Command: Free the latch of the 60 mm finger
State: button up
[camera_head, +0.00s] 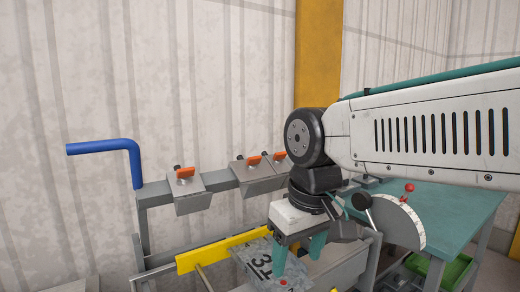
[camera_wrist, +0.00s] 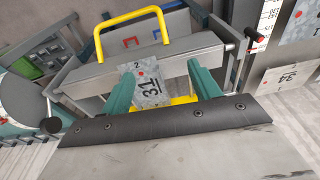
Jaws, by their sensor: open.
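Three grey bender fingers with orange latches sit on the grey beam in the head view: a left one (camera_head: 193,202), a middle one (camera_head: 260,187) and a right one (camera_head: 279,167) partly behind my wrist. Their orange latches are the left latch (camera_head: 185,173), middle latch (camera_head: 253,160) and right latch (camera_head: 279,155). No width marking is legible, so I cannot tell which is the 60 mm finger. My gripper (camera_head: 294,252) points down, open, below and right of them, clear of the latches. Its teal jaws also show in the wrist view (camera_wrist: 158,78).
A blue handle (camera_head: 107,147) rises at left. A teal table (camera_head: 455,212) and pale dial (camera_head: 400,220) stand at right.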

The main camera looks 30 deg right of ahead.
jog(key=w+d+r+t, duration=0.1)
jog(key=w+d+r, duration=0.35)
jog(key=w, duration=0.35)
jog(key=w+d+r, duration=0.3)
jog(key=w+r, duration=0.3)
jog(key=w, duration=0.1)
jog(key=t, duration=0.2)
send_near(282, 153)
jog(key=w+f, duration=0.1)
jog(key=x, duration=0.7)
jog(key=shift+w+f, duration=0.1)
jog(key=shift+w, duration=0.05)
jog(key=c, duration=1)
